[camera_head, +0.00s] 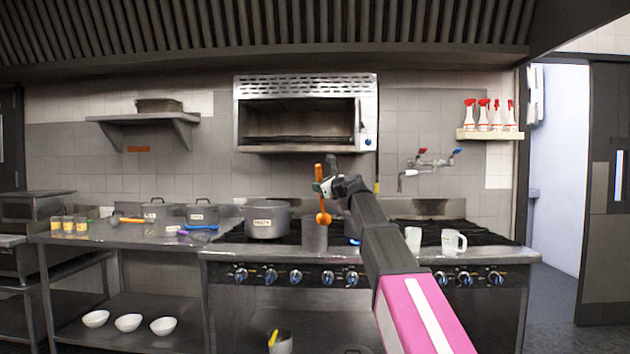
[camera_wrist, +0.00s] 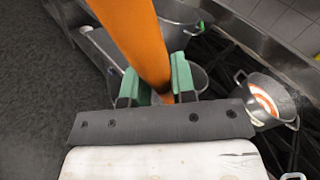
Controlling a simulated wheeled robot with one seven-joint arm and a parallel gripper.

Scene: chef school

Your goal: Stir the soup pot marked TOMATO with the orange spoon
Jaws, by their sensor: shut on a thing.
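My gripper (camera_head: 324,187) is shut on an upright orange spoon (camera_head: 319,172), above the stove. In the wrist view, green fingers (camera_wrist: 156,84) close on the orange handle (camera_wrist: 135,35). The spoon's round end is at the rim of a tall grey pot (camera_head: 314,238); I cannot tell whether it is in front of the rim or over the opening. A wide labelled pot (camera_head: 267,222) stands left of it; its label is too small to read surely. In the wrist view, a pot with red-orange contents (camera_wrist: 247,84) stands at the right. No TOMATO label is readable.
Lidded pots (camera_head: 202,214), an orange utensil (camera_head: 132,220), a blue utensil (camera_head: 201,228) and small yellow cups lie on the left counter (camera_head: 110,238). A wall-mounted oven (camera_head: 305,84) hangs above.

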